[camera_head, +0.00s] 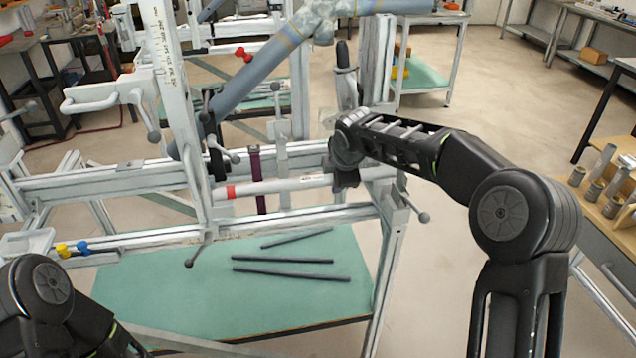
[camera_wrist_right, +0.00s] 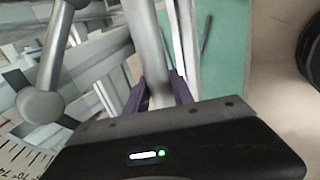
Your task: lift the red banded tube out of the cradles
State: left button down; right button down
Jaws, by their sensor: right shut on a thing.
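The red banded tube (camera_head: 290,185) is a light grey tube with a red band near its left end. It lies roughly level along the jig frame in the head view. My right gripper (camera_head: 344,178) is shut on the tube near its right end; its fingers are mostly hidden by the wrist. In the right wrist view, a grey tube (camera_wrist_right: 148,50) runs up from between two purple pieces at the gripper. The cradles cannot be clearly made out, so I cannot tell whether the tube rests in them. My left gripper is outside the head view; only my left arm shows at lower left.
A purple strap-like upright (camera_head: 257,178) stands by the tube. White jig posts (camera_head: 180,100) and clamp handles crowd the left. A large grey-blue tube (camera_head: 265,62) slants above. Several dark rods (camera_head: 290,275) lie on the green lower shelf (camera_head: 150,300). Open floor lies at right.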

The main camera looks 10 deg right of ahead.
jog(key=shift+r, duration=0.4)
jog(key=shift+s+f+b, duration=0.15)
jog(key=shift+s+b, duration=0.45)
jog(key=shift+s, duration=0.15)
jog(key=shift+s+b, duration=0.5)
jog(key=shift+s, duration=0.6)
jog(key=shift+a, duration=0.1)
jog(key=a, duration=0.7)
jog(key=shift+b, duration=0.4)
jog(key=shift+s+a, duration=0.1)
